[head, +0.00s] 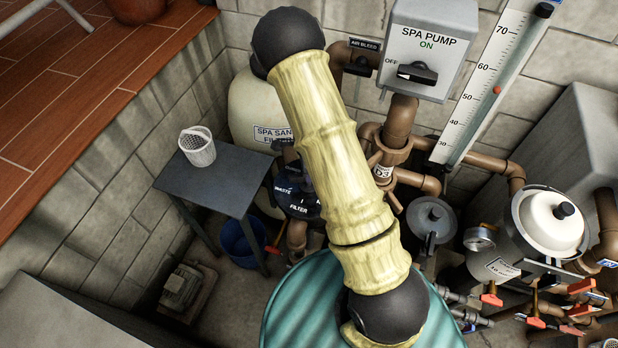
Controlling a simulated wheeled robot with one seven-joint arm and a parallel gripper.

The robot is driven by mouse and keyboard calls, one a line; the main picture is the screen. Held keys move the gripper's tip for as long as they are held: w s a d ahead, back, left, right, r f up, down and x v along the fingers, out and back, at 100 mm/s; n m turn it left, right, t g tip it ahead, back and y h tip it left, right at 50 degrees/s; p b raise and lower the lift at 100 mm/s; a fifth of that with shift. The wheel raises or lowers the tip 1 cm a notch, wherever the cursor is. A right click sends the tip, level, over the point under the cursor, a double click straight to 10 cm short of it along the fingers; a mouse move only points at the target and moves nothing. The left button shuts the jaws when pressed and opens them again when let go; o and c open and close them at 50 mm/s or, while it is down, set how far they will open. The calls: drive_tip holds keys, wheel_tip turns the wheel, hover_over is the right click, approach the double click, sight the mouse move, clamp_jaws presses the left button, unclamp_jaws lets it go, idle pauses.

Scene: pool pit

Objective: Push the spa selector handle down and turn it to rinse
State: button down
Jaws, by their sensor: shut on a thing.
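The spa selector (297,197) is a dark round valve head with white position labels, left of the picture's middle. I can read "WASTE" and "FILTER" on it; no rinse label can be read. My arm crosses in front of the selector's right side and covers part of it. The selector handle cannot be made out clearly, so its height and direction cannot be told. My gripper is not seen; it is hidden behind my arm.
The spa sand filter tank (258,105) stands behind the selector. A grey table (213,178) with a white basket (197,147) is at left, a blue bucket (243,240) below it. The spa pump switch box (425,50), brown pipes and a strainer pot (548,225) crowd the right.

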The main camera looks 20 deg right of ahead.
drive_tip(key=shift+f+b, duration=0.4)
drive_tip(key=shift+f, duration=0.15)
drive_tip(key=shift+r, duration=0.1)
drive_tip(key=shift+r+m+p, duration=0.1)
drive_tip(key=shift+m+p, duration=0.45)
drive_tip(key=shift+m, duration=0.05)
drive_tip(key=m+p, duration=0.2)
drive_tip(key=m, duration=0.2)
drive_tip(key=shift+m+p, duration=0.3)
drive_tip(key=shift+p, duration=0.1)
drive_tip(key=m+p, duration=0.3)
drive_tip(key=m, duration=0.2)
drive_tip(key=shift+s+p, duration=0.1)
drive_tip(key=shift+p, duration=0.3)
drive_tip(key=shift+m, duration=0.6)
drive_tip(key=shift+f, duration=0.2)
drive_tip(key=c, duration=1.2)
unclamp_jaws()
drive_tip(key=shift+c, duration=0.2)
